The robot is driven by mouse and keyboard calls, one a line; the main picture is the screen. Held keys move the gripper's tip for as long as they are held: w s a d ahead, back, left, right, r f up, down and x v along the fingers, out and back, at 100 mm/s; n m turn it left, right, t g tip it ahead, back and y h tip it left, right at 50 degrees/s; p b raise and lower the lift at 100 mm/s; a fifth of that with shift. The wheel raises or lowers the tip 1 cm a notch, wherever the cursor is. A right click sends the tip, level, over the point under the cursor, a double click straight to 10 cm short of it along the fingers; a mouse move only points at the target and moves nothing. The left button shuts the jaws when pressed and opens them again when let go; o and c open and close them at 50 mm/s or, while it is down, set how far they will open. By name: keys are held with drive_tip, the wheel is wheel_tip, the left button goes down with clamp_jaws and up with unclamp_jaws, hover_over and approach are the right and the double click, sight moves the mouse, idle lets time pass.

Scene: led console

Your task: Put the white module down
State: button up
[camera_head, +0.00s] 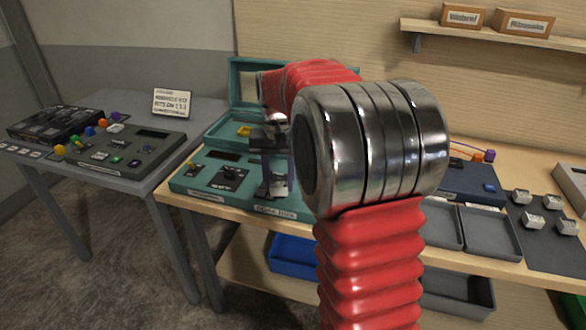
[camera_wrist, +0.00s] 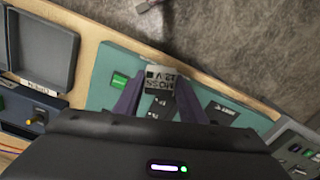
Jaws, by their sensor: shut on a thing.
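My gripper (camera_wrist: 160,88) has its two purple fingers closed on the sides of a white module (camera_wrist: 163,78) with dark lettering. The module is over or at the front strip of the teal console (camera_wrist: 107,66), near a green button (camera_wrist: 119,80). I cannot tell whether it touches the console. In the head view my gripper (camera_head: 269,172) points down at the right part of the teal console (camera_head: 190,182), and my red arm hides what lies to the right.
A dark blue console (camera_head: 470,182) and grey trays (camera_head: 487,232) lie to the right, with several pale modules on a dark mat (camera_head: 545,243). A grey table (camera_head: 150,178) with another console stands left. A blue bin (camera_head: 290,256) sits below the bench.

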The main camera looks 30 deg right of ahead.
drive_tip(key=w+a+f+n, duration=0.3)
drive_tip(key=a+f+n, duration=0.3)
drive_tip(key=a+f, duration=0.7)
drive_tip(key=a, duration=0.3)
